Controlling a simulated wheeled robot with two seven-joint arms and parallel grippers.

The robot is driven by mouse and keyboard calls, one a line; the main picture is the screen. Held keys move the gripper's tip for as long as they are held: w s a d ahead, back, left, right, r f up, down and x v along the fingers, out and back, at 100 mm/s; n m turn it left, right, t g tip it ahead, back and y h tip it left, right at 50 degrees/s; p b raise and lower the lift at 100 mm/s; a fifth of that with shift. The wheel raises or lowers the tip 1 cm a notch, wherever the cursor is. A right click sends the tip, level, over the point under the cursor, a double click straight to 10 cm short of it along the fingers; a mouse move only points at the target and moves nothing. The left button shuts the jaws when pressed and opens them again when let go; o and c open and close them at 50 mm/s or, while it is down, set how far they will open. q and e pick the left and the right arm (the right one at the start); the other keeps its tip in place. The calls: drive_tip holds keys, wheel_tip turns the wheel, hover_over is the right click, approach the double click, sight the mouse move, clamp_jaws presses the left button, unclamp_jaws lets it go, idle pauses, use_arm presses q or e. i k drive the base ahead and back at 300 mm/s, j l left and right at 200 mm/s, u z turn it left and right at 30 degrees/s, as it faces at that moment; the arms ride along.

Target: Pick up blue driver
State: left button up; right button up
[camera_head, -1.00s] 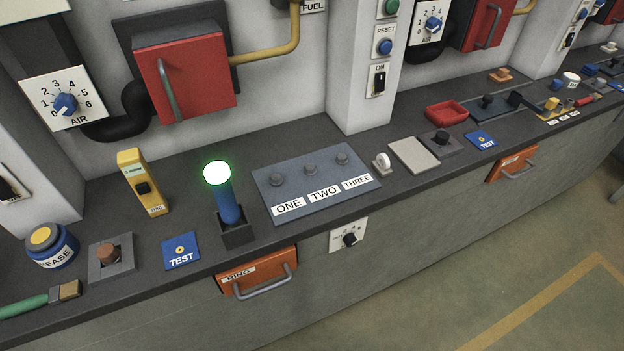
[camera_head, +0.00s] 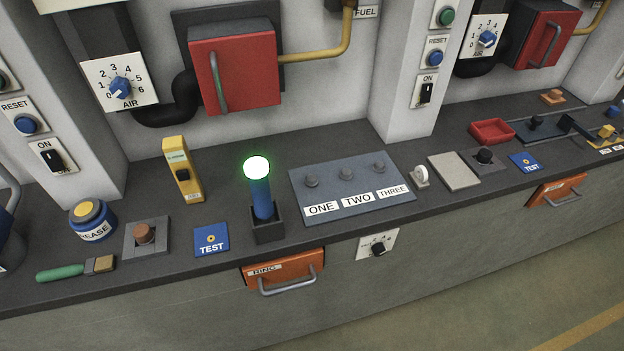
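A blue cylinder with a glowing white-green top (camera_head: 261,196), which looks like the blue driver, stands upright in a small dark square holder (camera_head: 268,229) on the dark grey bench top. It is left of the panel labelled ONE, TWO, THREE (camera_head: 352,193) and right of the blue TEST card (camera_head: 211,240). Neither of my grippers shows in the head view.
A yellow handheld device (camera_head: 183,170), a brown knob on a grey block (camera_head: 143,235), a blue GREASE jar (camera_head: 93,221) and a green-handled brush (camera_head: 76,269) are on the bench at left. An orange RING drawer (camera_head: 283,270) with a protruding handle is below. Open floor lies at lower right.

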sight(256, 169)
drive_tip(key=l+u, duration=0.4)
drive_tip(key=k+l+u, duration=0.1)
drive_tip(key=l+u, duration=0.35)
drive_tip(key=k+l+u, duration=0.15)
drive_tip(key=l+u, duration=0.25)
